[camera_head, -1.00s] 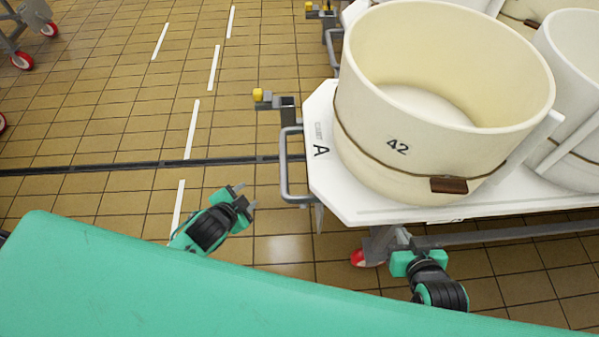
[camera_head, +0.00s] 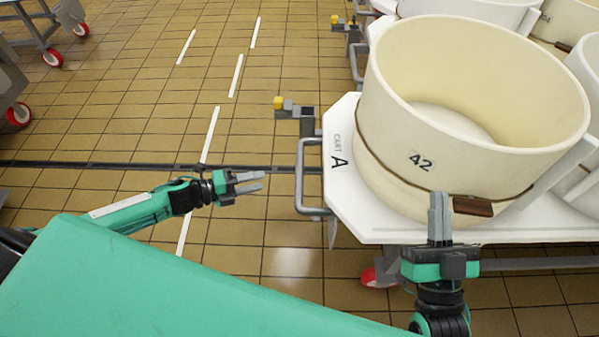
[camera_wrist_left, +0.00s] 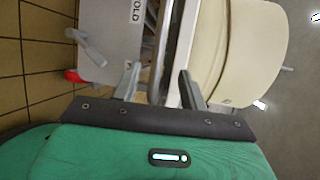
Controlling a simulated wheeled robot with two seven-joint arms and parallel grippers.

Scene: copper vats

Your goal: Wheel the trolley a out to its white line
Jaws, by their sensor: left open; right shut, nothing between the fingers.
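Trolley A is a white platform (camera_head: 343,200) marked "A", carrying a cream vat (camera_head: 400,140) numbered 42. Its grey handle (camera_head: 300,190) sticks out from its left end. My left gripper (camera_head: 262,182) is open, left of the handle and apart from it, its fingers pointing right. The left wrist view shows its spread fingers (camera_wrist_left: 160,82) with a cream vat (camera_wrist_left: 250,50) beyond. My right gripper (camera_head: 438,200) is shut and empty, pointing up at the trolley's near edge, overlapping the vat's lower part in the picture. White floor dashes (camera_head: 210,135) run left of the trolley; which line is its own I cannot tell.
A yellow-tipped grey bracket (camera_head: 295,110) juts from the trolley's left end. More vats (camera_head: 590,75) stand to the right and behind. A dark floor drain (camera_head: 100,165) crosses the tiles. Other wheeled frames (camera_head: 40,40) stand at far left. The tiles between are clear.

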